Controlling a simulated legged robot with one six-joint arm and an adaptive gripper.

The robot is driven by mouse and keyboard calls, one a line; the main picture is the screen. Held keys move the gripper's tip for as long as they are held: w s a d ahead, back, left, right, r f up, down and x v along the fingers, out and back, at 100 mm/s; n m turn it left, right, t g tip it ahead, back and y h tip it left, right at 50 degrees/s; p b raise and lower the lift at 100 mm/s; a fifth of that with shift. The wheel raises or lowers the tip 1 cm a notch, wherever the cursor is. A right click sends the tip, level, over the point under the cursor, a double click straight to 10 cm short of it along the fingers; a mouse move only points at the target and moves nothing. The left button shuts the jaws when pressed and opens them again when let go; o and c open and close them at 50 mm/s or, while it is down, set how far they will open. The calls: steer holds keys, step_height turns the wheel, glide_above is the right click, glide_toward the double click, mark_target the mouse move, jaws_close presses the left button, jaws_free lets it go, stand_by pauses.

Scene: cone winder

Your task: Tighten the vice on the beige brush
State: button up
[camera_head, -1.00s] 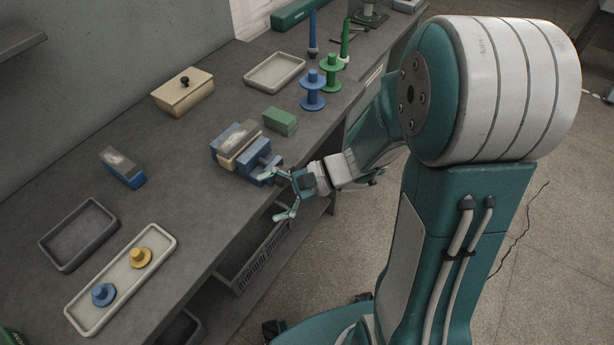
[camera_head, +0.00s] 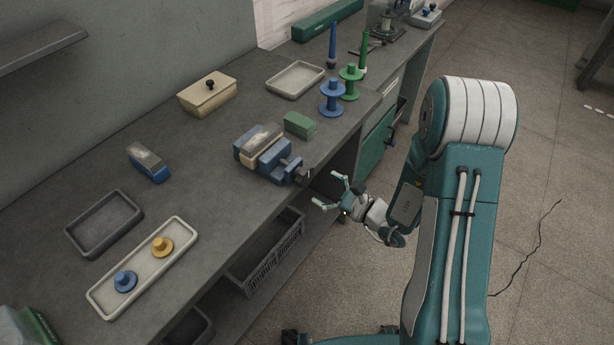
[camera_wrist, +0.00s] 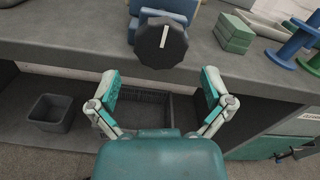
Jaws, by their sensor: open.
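The blue vice (camera_head: 281,168) stands at the table's front edge. The beige brush (camera_head: 262,145), with a greyish top, sits between its jaws; I cannot tell how firmly. The vice's dark round knob (camera_wrist: 150,47) has a white line, close to upright in the wrist view, and faces me. It also shows in the head view (camera_head: 303,175), at the vice's front end. My gripper (camera_head: 325,189) is open and empty, in front of the knob and apart from it. In the wrist view, my fingers (camera_wrist: 160,86) are spread wide below the knob.
Blue (camera_head: 331,98) and green (camera_head: 351,83) spools stand at the right. A grey crate (camera_head: 268,256) sits under the table's front edge. The space before the knob is clear.

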mark_target(308, 178)
steer(key=shift+x, duration=2.75)
steer(key=c, duration=0.9)
